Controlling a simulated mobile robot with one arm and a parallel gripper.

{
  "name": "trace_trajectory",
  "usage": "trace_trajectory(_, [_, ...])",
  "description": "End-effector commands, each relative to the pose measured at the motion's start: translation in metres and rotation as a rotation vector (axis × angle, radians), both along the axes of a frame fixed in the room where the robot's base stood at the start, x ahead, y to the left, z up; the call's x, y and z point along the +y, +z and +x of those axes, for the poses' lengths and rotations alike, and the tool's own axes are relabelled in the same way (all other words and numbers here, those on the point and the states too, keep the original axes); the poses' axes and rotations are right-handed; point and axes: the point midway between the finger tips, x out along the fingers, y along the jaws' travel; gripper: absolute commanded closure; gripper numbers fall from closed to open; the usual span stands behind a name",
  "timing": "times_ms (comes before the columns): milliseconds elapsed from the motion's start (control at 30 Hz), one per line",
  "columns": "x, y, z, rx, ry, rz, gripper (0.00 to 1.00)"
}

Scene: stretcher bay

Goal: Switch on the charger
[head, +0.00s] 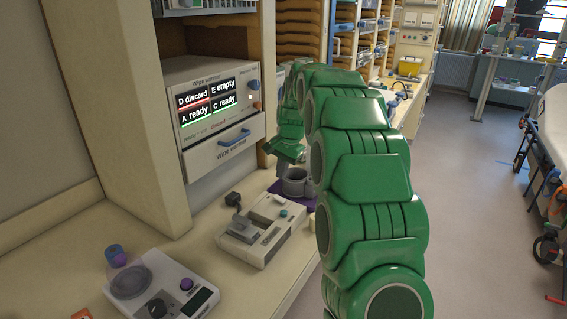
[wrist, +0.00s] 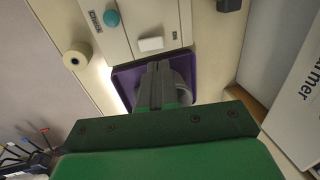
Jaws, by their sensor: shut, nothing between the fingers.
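The charger appears to be the pale boxy device (head: 265,236) on the counter, with a grey block (head: 243,229) on its left part and a teal round button (head: 283,213). In the wrist view the charger (wrist: 125,42) is at the top, with the teal button (wrist: 112,18) and a white rectangular part (wrist: 150,44) on it. I cannot tell which part is the switch or its state. My gripper (wrist: 158,68) is shut and empty, over a purple mat beside the charger. In the head view its fingertips are not clear; my green arm covers much of that area.
A grey cup-like thing (head: 297,182) stands on the purple mat (head: 284,195). The wipe warmer (head: 213,100) is in the cabinet behind. A scale-like device (head: 163,288) is front left. A cream roll (wrist: 75,60) stands near the charger. Counter shows between the two devices.

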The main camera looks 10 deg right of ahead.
Motion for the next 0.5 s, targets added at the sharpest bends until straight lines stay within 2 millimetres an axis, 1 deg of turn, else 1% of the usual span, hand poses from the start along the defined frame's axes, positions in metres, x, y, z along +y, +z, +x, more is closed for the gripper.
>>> trace_trajectory(33, [0.002, -0.009, 0.001, 0.003, 0.001, 0.001, 1.0])
trace_trajectory(200, [0.006, -0.037, 0.004, 0.005, 0.001, 0.001, 1.0])
trace_trajectory(400, [0.01, -0.062, 0.008, 0.002, 0.0, 0.001, 1.0])
trace_trajectory(500, [0.011, -0.071, 0.01, 0.002, 0.0, 0.001, 1.0])
